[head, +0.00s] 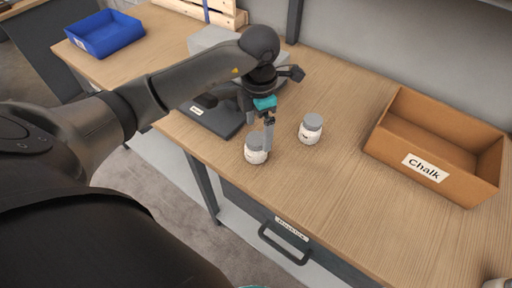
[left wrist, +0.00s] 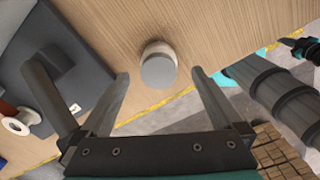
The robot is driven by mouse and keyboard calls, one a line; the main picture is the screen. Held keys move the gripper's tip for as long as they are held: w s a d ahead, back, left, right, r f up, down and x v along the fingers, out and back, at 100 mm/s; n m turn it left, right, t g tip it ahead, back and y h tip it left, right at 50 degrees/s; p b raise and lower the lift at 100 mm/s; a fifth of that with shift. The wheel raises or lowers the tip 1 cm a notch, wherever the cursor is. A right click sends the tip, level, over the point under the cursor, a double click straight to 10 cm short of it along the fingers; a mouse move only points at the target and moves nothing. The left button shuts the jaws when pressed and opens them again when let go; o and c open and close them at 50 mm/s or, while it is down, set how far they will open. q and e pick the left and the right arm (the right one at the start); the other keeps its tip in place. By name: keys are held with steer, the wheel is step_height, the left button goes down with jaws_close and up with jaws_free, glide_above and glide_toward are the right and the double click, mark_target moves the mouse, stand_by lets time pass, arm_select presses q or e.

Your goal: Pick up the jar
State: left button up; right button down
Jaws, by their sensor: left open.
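Two white jars with grey lids stand upright on the wooden table. The nearer jar (head: 256,154) is close to the front edge, and the other jar (head: 311,129) is to its right and farther back. My left gripper (head: 258,133) points down at the nearer jar, with one finger partly in front of it. In the left wrist view a jar (left wrist: 158,66) shows lid-first, just beyond and between the spread fingertips (left wrist: 160,78). The gripper is open and empty, and I see a gap on each side of the jar. My right gripper cannot be made out clearly.
An open brown box labelled Chalk (head: 423,168) stands at the right. A dark flat platform (head: 222,122) lies left of the gripper, before a grey box (head: 211,38). A blue bin (head: 105,35) is far left.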

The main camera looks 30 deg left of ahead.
mark_target(256, 146)
arm_select(q)
steer(key=f, duration=0.5)
steer(key=f+b, duration=0.1)
steer(key=f, duration=0.1)
steer(key=shift+s+a+f, duration=0.15)
steer(key=shift+a+f, duration=0.05)
steer(key=shift+a, duration=0.05)
steer(key=shift+r, duration=0.1)
steer(key=c, duration=1.5)
